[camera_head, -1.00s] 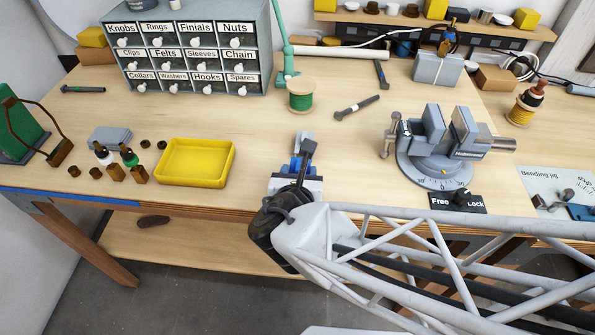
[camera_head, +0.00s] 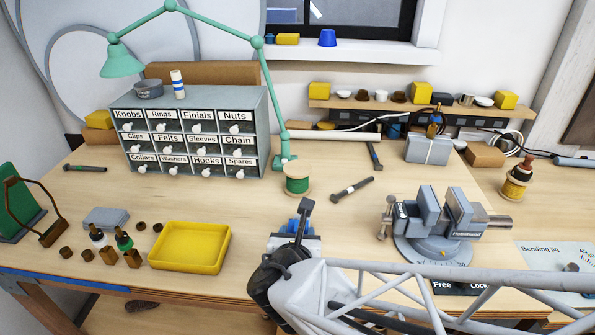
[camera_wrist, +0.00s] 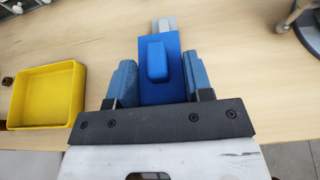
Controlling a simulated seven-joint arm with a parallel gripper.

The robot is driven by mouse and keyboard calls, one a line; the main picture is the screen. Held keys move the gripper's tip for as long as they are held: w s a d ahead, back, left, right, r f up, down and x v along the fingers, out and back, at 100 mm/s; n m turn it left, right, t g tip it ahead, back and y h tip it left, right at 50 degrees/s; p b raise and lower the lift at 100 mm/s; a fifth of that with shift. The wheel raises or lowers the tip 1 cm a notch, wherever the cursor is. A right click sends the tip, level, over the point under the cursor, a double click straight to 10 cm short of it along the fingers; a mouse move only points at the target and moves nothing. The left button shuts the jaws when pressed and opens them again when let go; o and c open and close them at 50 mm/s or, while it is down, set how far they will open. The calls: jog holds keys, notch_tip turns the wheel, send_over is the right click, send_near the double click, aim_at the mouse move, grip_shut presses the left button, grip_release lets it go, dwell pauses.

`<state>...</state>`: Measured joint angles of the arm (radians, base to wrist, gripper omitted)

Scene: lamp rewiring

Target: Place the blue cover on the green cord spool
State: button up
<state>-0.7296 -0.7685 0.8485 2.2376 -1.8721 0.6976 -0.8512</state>
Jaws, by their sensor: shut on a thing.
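A blue cup-shaped thing (camera_head: 327,38) stands on the window sill.
A yellow tray (camera_head: 190,266) lies left of my gripper. A grey vise (camera_head: 435,225) stands to the right. A tool with a dark handle (camera_head: 351,188) lies right of the spool. A green lamp's base (camera_head: 285,162) and the drawer cabinet (camera_head: 195,98) are behind the spool.

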jog(key=w+d+r, duration=0.1)
jog(key=w+r, duration=0.2)
jog(key=w, duration=0.3)
jog(key=w+d+r, duration=0.2)
jog(key=w, duration=0.4)
jog(key=shift+w+r, duration=0.15)
jog(key=shift+r, duration=0.25)
jog(key=shift+w, duration=0.1)
send_over(297, 171)
jog(key=shift+s+d+f, duration=0.15)
jog(key=shift+s+f, duration=0.15)
jog(key=shift+f, duration=0.35)
jog(key=shift+w, duration=0.1)
jog(key=shift+w+f, duration=0.1)
jog(key=shift+w, duration=0.1)
jog(key=shift+w+f, duration=0.1)
jog(key=shift+f, duration=1.65)
jog(key=shift+f, duration=0.15)
